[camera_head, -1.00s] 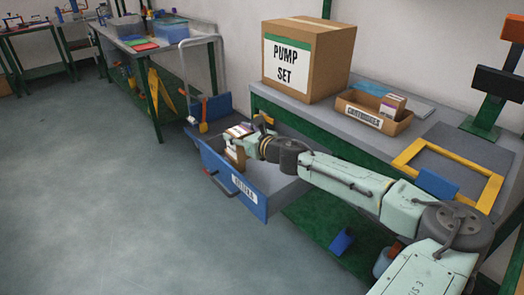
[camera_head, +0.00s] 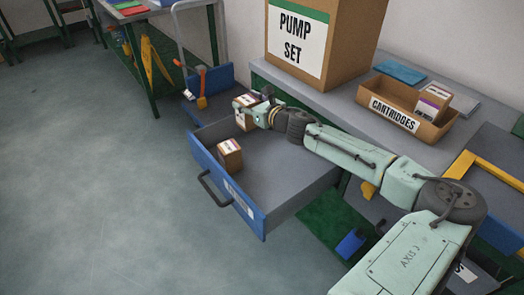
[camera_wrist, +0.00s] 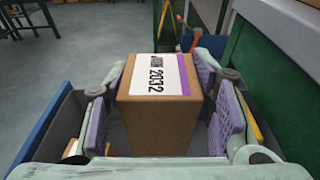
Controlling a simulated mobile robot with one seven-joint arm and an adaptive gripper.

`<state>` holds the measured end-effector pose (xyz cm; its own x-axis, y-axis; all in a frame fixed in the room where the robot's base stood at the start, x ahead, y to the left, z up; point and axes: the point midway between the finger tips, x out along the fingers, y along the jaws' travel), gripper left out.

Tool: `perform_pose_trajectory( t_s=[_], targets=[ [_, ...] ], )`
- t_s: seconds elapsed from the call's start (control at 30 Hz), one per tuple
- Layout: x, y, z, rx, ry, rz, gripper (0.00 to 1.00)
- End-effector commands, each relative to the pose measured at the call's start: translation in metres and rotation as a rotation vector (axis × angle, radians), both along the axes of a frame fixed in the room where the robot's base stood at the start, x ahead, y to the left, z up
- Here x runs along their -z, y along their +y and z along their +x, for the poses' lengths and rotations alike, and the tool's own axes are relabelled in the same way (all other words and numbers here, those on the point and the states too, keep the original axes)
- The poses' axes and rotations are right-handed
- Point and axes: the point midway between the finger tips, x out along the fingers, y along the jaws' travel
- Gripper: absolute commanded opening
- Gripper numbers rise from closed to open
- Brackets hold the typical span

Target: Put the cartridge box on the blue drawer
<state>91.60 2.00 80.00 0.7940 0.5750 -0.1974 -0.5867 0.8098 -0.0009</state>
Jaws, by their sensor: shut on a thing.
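The drawer (camera_head: 262,219) is pulled out, with a blue front and a grey inside. My gripper (camera_head: 250,113) is shut on a brown cartridge box (camera_head: 241,121) with a white and purple label, over the drawer's back left part. In the wrist view the held cartridge box (camera_wrist: 155,131) is upright between the two pads of my gripper (camera_wrist: 160,105). I cannot tell whether its bottom touches the drawer floor. Another small brown box (camera_head: 230,157) stands in the drawer just behind the blue front, apart from the held one.
The bench above the drawer bears a big "PUMP SET" carton (camera_head: 322,45) and an open "CARTRIDGES" tray (camera_head: 378,120) with a small box (camera_head: 434,102) in it. A cart with a grey handle (camera_head: 176,35) stands behind the drawer. The drawer's middle and right are clear.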

Motion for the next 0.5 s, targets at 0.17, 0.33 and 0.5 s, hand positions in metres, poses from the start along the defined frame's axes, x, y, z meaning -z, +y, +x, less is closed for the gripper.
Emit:
perform_pose_trajectory(
  t_s=[0.17,0.33,0.5],
  targets=[
    [0.031,0.000,0.000,0.001,0.003,0.004,0.13],
    [0.060,0.000,0.000,0.001,0.003,0.005,0.13],
    [0.077,0.000,0.000,0.000,0.001,0.001,0.13]
  ],
)
